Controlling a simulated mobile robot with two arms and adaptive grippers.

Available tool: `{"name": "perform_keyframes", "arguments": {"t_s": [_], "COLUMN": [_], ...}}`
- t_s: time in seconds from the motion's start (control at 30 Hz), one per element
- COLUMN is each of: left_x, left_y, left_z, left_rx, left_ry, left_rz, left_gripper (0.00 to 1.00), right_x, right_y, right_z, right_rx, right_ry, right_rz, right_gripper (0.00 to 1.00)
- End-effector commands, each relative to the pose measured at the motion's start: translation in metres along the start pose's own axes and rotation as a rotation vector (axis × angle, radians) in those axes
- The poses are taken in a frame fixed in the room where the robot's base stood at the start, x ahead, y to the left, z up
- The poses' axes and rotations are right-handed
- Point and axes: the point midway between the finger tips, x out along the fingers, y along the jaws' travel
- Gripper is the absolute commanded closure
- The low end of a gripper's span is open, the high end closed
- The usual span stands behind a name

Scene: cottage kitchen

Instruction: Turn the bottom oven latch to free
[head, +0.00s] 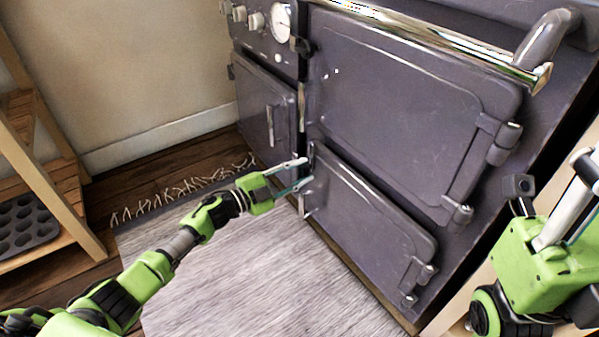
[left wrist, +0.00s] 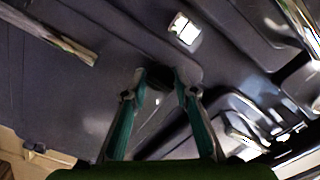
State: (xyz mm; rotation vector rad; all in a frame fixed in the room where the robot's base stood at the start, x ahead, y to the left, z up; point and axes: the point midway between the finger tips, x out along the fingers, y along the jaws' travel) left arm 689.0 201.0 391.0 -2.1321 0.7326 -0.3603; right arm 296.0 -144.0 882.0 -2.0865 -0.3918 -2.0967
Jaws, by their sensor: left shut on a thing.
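The bottom oven door (head: 362,212) is dark grey and looks closed, below a larger upper door. Its latch (head: 309,153) is at the door's left edge, partly hidden by my gripper. My left gripper (head: 304,173) reaches in from the left, with its fingers at this edge. In the left wrist view, the teal fingers of my left gripper (left wrist: 160,78) close around a small dark piece, seemingly the latch (left wrist: 156,88). The latch's exact angle is hard to make out. My right arm shows at the right edge; its fingers are not visible.
The upper oven door (head: 400,110) is shut, with a chrome rail (head: 430,40) above it. A narrow door (head: 265,108) stands to the left. A grey fringed rug (head: 250,270) covers the floor in front. A wooden shelf (head: 45,185) with a muffin tin (head: 28,222) stands at left.

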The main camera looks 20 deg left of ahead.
Motion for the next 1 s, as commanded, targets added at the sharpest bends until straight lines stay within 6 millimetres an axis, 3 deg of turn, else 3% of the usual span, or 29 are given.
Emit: {"name": "perform_keyframes", "arguments": {"t_s": [0.07,0.1,0.17,0.57,0.73,1.0], "left_x": [0.000,0.000,0.000,-0.004,-0.027,-0.084], "left_y": [0.001,0.001,0.001,0.001,0.001,0.002], "left_z": [0.001,0.001,0.001,0.001,0.001,0.001], "left_rx": [0.005,0.005,0.004,0.002,0.002,0.002], "left_ry": [-0.001,-0.001,-0.001,-0.002,-0.003,-0.004], "left_rz": [0.002,0.002,0.002,0.002,0.003,0.004], "left_gripper": [1.00,0.71,0.56,0.56,0.56,0.56], "right_x": [0.000,0.000,0.000,0.001,0.001,0.001], "right_y": [0.000,0.000,0.000,0.001,0.001,0.000], "right_z": [0.000,0.000,0.000,0.001,0.000,0.000], "right_rx": [0.000,0.000,0.000,-0.002,-0.001,-0.001], "right_ry": [0.000,0.000,0.001,0.002,0.002,0.002], "right_rz": [0.000,0.000,0.000,0.002,0.001,0.001], "right_gripper": [0.60,0.60,0.60,0.60,0.60,0.60]}}
